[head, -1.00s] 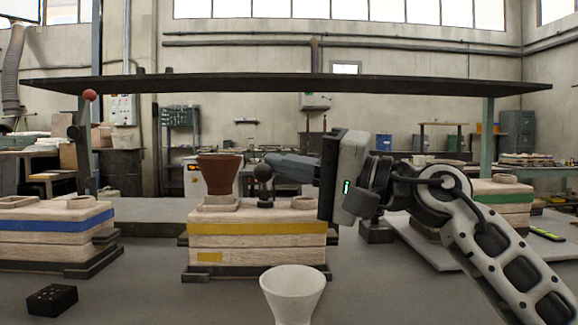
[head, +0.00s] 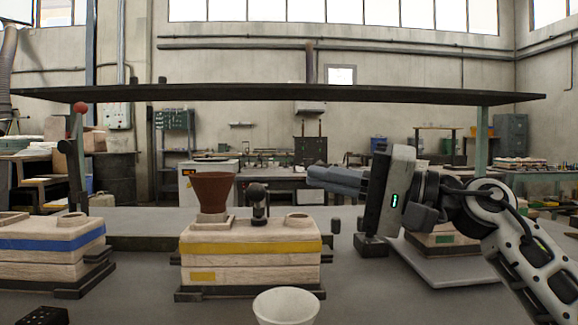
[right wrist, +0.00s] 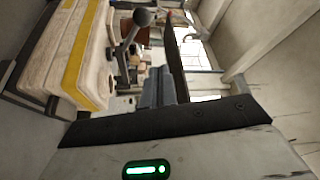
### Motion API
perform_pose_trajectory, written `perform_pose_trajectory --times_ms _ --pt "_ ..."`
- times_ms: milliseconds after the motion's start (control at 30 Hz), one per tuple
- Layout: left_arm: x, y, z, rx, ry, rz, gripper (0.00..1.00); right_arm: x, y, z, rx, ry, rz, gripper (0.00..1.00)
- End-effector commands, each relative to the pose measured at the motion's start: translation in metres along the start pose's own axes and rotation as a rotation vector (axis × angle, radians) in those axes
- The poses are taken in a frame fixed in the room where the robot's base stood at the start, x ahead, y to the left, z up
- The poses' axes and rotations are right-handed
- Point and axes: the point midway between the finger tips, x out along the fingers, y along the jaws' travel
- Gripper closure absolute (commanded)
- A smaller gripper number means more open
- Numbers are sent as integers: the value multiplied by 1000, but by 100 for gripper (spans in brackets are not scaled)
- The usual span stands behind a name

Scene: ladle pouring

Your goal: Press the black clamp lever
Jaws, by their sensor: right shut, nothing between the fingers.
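The black clamp lever (head: 259,204) with its round ball knob stands on top of the yellow-banded mould (head: 235,262), between a brown funnel cup and a pale ring. In the right wrist view the lever (right wrist: 127,46) shows side-on, slanting up from the mould's top with its ball at the end. My right gripper (head: 309,178) is shut and empty. Its fingers point left, to the right of the knob and slightly higher in the head view, with a visible gap. The fingers also show in the right wrist view (right wrist: 157,83). My left gripper is out of view.
The brown funnel cup (head: 212,190) stands left of the lever. A white cup (head: 286,306) is in front of the mould. A blue-banded mould (head: 50,246) is at left and a green-banded one (head: 440,239) at right. A dark shelf (head: 270,93) spans above.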

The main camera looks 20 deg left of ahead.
Motion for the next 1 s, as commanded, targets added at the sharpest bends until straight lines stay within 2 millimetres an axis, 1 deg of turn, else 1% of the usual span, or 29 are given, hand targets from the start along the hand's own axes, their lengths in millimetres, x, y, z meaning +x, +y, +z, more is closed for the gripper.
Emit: perform_pose_trajectory --times_ms 33,200,333,633,733,867,1000 --pt "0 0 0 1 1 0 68 -9 3 -1 1 2 2 100" --pt "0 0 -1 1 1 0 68 -26 7 -2 0 0 0 100" --pt "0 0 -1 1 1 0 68 -30 8 -3 0 0 0 100" --pt "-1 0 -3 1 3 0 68 -30 6 -3 -1 1 -1 100" --pt "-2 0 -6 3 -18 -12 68 -28 -5 -7 -1 1 -1 100" --pt "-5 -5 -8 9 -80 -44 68 -24 -28 -14 -1 1 -1 100" --pt "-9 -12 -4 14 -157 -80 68 -20 -50 -21 0 1 -1 100"
